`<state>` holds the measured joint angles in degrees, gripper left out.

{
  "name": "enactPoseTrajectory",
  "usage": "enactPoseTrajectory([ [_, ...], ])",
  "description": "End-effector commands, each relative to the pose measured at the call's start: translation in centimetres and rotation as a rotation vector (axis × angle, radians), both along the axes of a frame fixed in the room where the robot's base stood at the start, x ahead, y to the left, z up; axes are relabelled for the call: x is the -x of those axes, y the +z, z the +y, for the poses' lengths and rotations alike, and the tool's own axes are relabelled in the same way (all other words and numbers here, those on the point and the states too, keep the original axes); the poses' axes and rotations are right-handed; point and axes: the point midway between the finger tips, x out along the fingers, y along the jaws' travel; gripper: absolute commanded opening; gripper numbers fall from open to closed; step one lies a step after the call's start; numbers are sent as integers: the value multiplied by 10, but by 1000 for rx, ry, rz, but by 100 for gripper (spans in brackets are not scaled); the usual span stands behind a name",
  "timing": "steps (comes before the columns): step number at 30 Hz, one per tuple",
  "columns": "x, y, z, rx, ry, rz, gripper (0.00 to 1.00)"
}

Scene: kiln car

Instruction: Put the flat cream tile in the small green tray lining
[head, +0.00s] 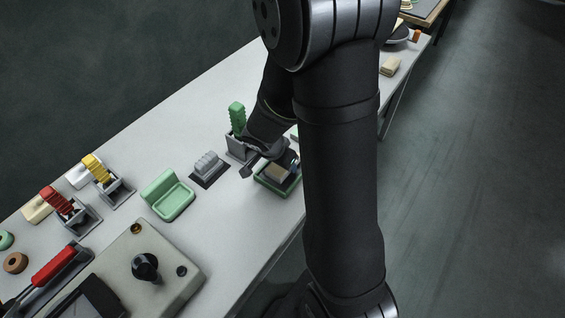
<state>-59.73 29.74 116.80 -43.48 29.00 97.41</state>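The small green tray (291,187) stands on the bench at picture centre, beside my arm, with a dark lining inside its green rim. The flat cream tile (278,173) shows within the tray's outline, below my gripper. I cannot tell whether it rests on the lining or is just above it. My gripper (268,168) is over the tray, pointing down. A grey finger part shows left of the tile, but the fingertips are small and partly hidden, so I cannot tell whether they touch the tile. My arm hides the area right of the tray.
Left of the tray are a grey ribbed block (208,165), a green holder (168,196), a green ribbed piece (237,115) in a grey stand, and yellow (96,167) and red (56,199) pieces in stands. A joystick box (130,265) is in front. A cream block (390,66) lies far right.

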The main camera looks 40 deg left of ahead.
Motion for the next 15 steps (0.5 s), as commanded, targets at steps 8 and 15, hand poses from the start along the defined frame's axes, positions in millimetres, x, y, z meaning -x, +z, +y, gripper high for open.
enactPoseTrajectory([
  [8,0,-9,0,-2,0,0,20],
  [15,0,-12,0,0,0,1,20],
])
